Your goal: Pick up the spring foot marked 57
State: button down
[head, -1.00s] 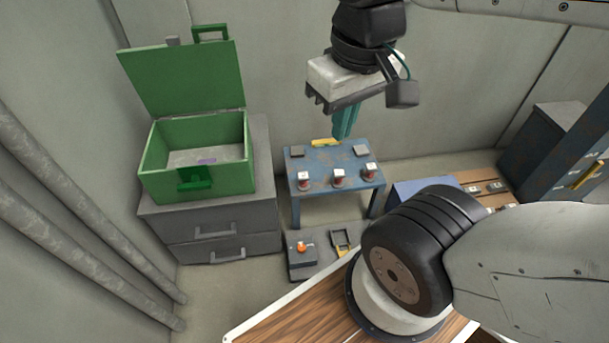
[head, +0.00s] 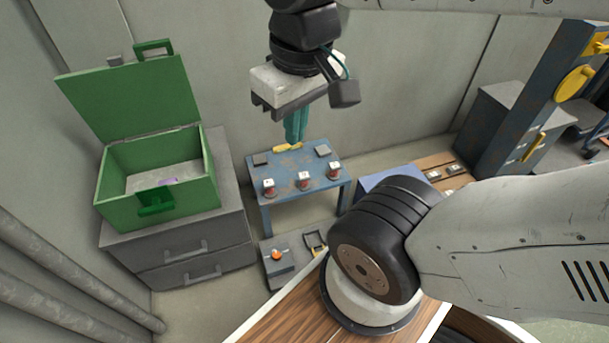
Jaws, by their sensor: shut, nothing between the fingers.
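Three small red spring feet with white tops stand in a row on a blue table (head: 300,165): the left foot (head: 269,188), the middle foot (head: 304,181) and the right foot (head: 334,171). Their marks are too small to read, so I cannot tell which is 57. My gripper (head: 295,140) hangs above the back of the table, its teal fingers pointing down, shut and empty.
An open green box (head: 160,200) stands on a grey drawer cabinet (head: 190,245) at left. A grey box with an orange button (head: 277,256) sits low in front of the table. A wooden bench (head: 455,168) and a blue cabinet (head: 535,95) stand at right.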

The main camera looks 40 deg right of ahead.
aim_at(333, 175)
jog(key=z, duration=2.95)
jog(key=i, duration=0.7)
jog(key=u, duration=2.65)
